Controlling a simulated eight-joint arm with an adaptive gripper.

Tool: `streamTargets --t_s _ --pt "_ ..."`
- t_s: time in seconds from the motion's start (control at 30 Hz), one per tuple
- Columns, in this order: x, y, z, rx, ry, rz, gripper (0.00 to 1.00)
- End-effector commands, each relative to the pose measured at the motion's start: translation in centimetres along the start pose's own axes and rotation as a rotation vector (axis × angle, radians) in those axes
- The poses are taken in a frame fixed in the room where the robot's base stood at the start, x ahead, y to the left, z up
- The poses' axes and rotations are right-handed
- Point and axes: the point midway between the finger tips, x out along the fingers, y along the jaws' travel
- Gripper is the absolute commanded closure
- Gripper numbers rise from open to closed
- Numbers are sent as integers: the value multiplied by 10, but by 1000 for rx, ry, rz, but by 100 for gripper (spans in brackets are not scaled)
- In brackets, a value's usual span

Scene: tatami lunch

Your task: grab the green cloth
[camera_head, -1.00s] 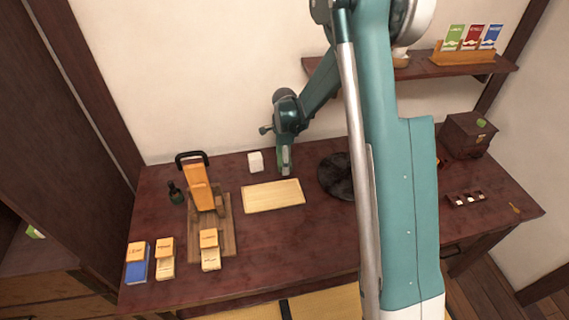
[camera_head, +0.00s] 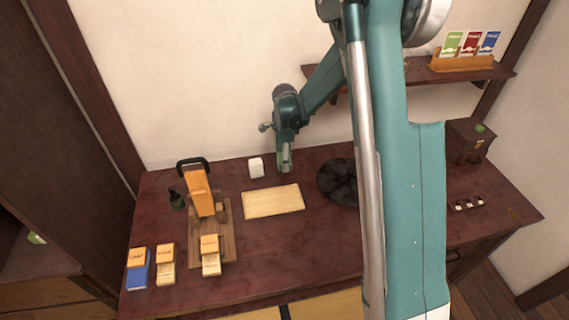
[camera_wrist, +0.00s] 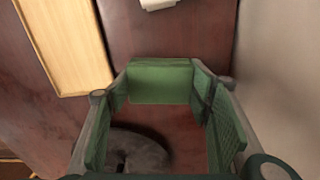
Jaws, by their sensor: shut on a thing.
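The green cloth (camera_wrist: 160,82) shows in the wrist view as a flat-sided green piece spanning the gap between my fingertips. My gripper (camera_wrist: 158,92) is shut on it, with green pads along both fingers. In the head view my gripper (camera_head: 285,163) is small and points down over the back of the dark desk, behind the pale board. A bit of green shows at its fingers there. The cloth's full outline is hidden, and I cannot tell whether it touches the desk.
A pale wooden board (camera_head: 273,202) lies in front of my gripper, with a white block (camera_head: 256,168) to its left. A black round object (camera_head: 337,182) lies to the right. An orange-and-wood stand (camera_head: 200,195) and small boxes (camera_head: 165,264) occupy the left. The desk's front middle is clear.

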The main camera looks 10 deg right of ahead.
Motion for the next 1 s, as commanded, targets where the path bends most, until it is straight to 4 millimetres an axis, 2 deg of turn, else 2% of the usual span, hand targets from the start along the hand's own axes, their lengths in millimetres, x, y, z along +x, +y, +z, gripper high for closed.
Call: streamTargets --t_s 0.03,0.2,0.4,1.0 --pt "-10 0 0 0 0 0 60" --pt "-35 0 0 0 0 0 60" --pt "-53 0 0 0 0 0 60" --pt "-58 0 0 0 0 0 60"
